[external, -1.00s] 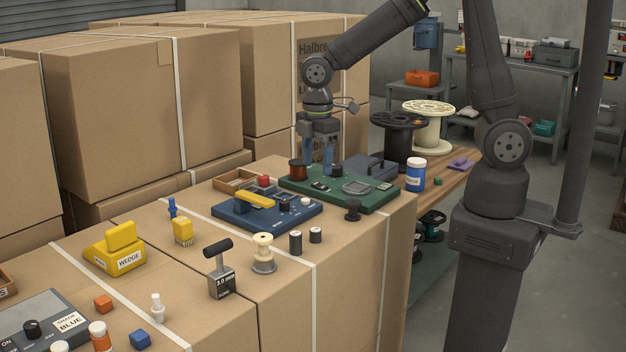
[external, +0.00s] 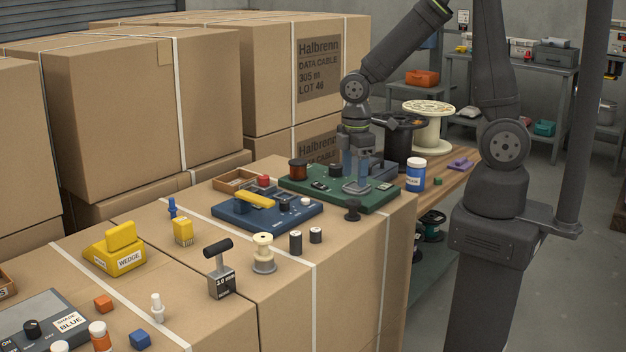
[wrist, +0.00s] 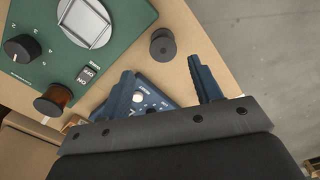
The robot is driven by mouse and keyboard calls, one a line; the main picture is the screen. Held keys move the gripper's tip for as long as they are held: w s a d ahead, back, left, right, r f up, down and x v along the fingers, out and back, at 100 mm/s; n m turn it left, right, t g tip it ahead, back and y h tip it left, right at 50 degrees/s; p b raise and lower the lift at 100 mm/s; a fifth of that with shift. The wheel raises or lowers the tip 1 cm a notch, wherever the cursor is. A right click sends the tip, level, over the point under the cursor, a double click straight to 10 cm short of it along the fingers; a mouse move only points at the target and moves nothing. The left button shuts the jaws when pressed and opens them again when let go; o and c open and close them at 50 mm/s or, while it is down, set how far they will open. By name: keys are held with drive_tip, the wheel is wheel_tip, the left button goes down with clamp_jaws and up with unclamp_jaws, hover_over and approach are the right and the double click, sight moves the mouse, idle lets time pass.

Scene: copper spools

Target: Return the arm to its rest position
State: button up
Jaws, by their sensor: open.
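My gripper (external: 356,181) hangs over the right part of the green board (external: 300,187) in the external view, its blue fingers pointing down in front of the grey box behind. In the wrist view my gripper (wrist: 163,85) has its two blue fingers spread apart with nothing between them. A copper spool (external: 298,170) stands on the left part of the green board, apart from the gripper. The copper spool also shows in the wrist view (wrist: 54,99), at the left, beside the board's black knob and switch.
A small black spool (external: 353,210) stands near the box edge. A blue board (external: 266,212) with a yellow bar lies to the left.

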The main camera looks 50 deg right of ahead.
drive_tip(key=shift+a+f, duration=0.5)
drive_tip(key=shift+a, duration=0.35)
drive_tip(key=shift+a+f, duration=0.5)
drive_tip(key=shift+a, duration=0.35)
